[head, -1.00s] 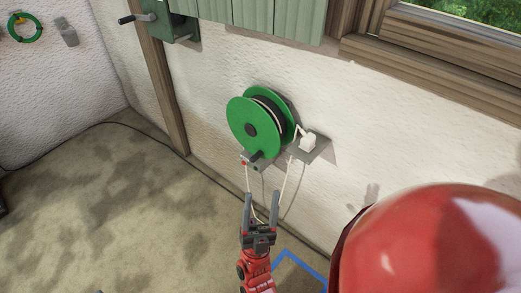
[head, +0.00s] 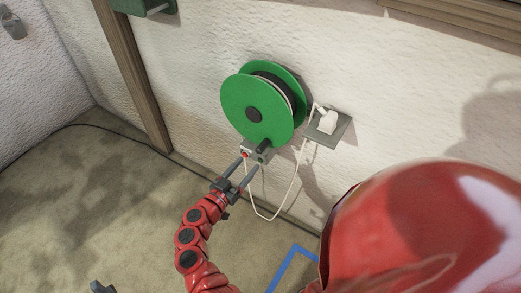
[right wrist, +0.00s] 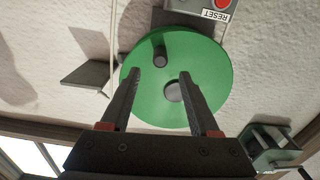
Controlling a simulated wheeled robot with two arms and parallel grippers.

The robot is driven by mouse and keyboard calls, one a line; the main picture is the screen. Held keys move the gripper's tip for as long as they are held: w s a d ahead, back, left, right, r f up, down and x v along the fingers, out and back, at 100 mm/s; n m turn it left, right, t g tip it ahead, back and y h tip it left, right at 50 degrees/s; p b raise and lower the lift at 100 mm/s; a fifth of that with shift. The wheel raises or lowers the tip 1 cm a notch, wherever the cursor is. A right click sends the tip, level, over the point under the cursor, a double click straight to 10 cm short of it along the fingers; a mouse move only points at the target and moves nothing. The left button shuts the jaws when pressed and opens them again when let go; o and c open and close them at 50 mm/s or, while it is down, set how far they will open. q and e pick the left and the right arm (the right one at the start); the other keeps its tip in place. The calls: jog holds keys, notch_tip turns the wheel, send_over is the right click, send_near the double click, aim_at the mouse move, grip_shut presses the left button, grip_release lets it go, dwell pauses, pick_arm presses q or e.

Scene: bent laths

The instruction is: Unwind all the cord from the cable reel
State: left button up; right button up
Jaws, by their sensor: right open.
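The cable reel (head: 245,98), with green flanges and a dark core, is mounted on the wall. Some white cord (head: 303,150) shows between the flanges and hangs in a loop below. The reel's dark crank knob (head: 263,146) sits low on its front face. My right gripper (head: 250,163) is open and empty just below the knob. In the right wrist view the green reel face (right wrist: 212,75) lies beyond the open fingers (right wrist: 160,74), and the knob (right wrist: 160,52) shows between and past their tips. My left gripper is not clearly seen.
A box with a red button (head: 245,155) sits under the reel; its label reads RESET (right wrist: 215,15). A wooden post (head: 135,75) is to the left. Blue tape (head: 290,258) marks the floor.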

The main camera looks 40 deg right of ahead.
aim_at(258, 152)
jog(key=x, duration=0.9)
jog(key=shift+b, duration=0.35)
grip_shut()
dwell(0.9)
